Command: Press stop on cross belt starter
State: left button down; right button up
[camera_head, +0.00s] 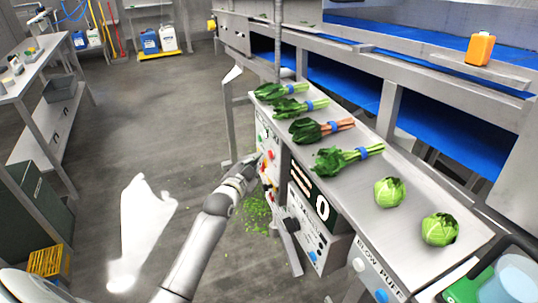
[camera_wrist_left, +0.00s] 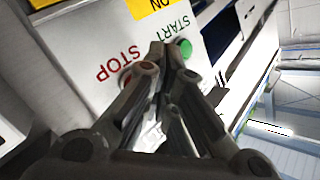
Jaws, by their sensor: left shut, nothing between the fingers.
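A pale starter box (camera_wrist_left: 90,45) with upside-down red STOP and green START lettering fills the upper left of the left wrist view. Its green button (camera_wrist_left: 184,48) shows just right of my fingertips, and a red button (camera_wrist_left: 125,79) by STOP is partly hidden behind a finger. My left gripper (camera_wrist_left: 167,46) is shut and empty, its tips between the two buttons; contact cannot be told. In the head view my left gripper (camera_head: 251,160) is at the control panel (camera_head: 264,137) under the bench's left end. The name of the starter cannot be read. My right gripper is not in view.
The steel bench (camera_head: 405,215) above the panels carries several leafy bunches and two round green heads. Green scraps (camera_head: 257,214) lie on the floor. Open floor lies to the left.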

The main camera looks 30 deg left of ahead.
pick_arm(q)
jog(key=shift+w+d, duration=0.1)
jog(key=shift+w+d, duration=0.2)
jog(key=shift+w, duration=0.05)
dwell(0.3)
jog(key=shift+w+d, duration=0.35)
dwell(0.8)
jog(key=shift+s+a+p, duration=0.1)
jog(key=shift+a+p, duration=0.05)
jog(key=shift+p, duration=0.15)
jog(key=shift+s+a+p, duration=0.3)
jog(key=shift+s+a, duration=0.15)
jog(key=shift+s, duration=0.15)
jog(key=s+a+p, duration=0.1)
jog(key=s+a, duration=0.2)
jog(key=shift+s+a+p, duration=0.15)
jog(key=shift+s+p, duration=0.25)
